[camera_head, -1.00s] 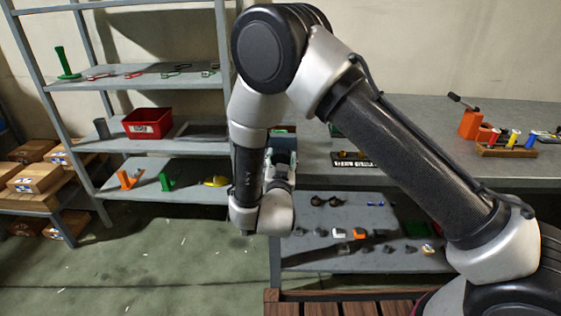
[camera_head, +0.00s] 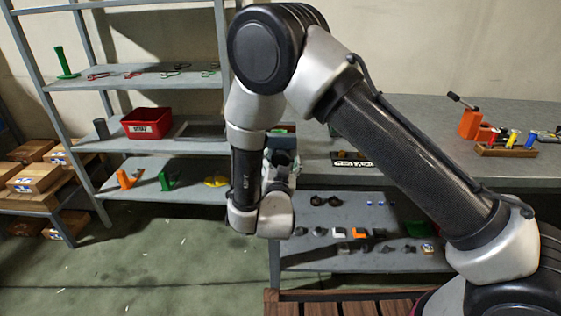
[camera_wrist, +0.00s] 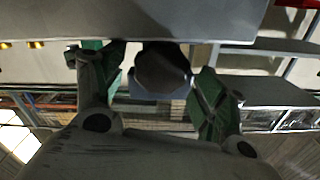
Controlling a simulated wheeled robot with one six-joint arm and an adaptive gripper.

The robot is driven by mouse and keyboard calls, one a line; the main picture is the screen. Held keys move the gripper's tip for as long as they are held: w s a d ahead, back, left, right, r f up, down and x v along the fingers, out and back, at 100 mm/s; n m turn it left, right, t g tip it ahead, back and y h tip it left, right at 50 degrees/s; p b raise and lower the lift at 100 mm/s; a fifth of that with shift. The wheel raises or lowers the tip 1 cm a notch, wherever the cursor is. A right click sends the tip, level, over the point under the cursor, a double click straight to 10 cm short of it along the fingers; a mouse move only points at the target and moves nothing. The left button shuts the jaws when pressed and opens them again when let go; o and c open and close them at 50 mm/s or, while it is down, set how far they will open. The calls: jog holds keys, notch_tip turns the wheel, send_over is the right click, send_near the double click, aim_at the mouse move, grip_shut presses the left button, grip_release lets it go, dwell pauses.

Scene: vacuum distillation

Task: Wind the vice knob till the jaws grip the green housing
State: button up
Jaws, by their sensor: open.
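In the wrist view my gripper (camera_wrist: 156,72) is open, with green faces on its two spread fingers. A dark rounded knob (camera_wrist: 163,68) shows between the fingers, under the edge of a large grey surface. I see gaps on both sides of the knob; contact with the fingers is not evident. In the head view my gripper (camera_head: 283,160) is partly hidden by my own wrist, at the bench's front edge. The vice jaws and the green housing cannot be made out clearly; my arm covers part of the bench there.
The grey bench (camera_head: 420,110) runs behind my arm, with an orange block (camera_head: 471,124) and a wooden rack (camera_head: 506,150) at right. A lower shelf (camera_head: 330,260) holds small parts. A shelving unit at left carries a red bin (camera_head: 147,123). Floor at left is open.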

jog(key=s, duration=1.1)
jog(key=shift+a, duration=0.2)
jog(key=w+n, duration=0.1)
jog(key=w, duration=0.5)
jog(key=w+n, duration=0.2)
jog(key=w, duration=0.4)
jog(key=shift+d, duration=0.15)
jog(key=c, duration=1)
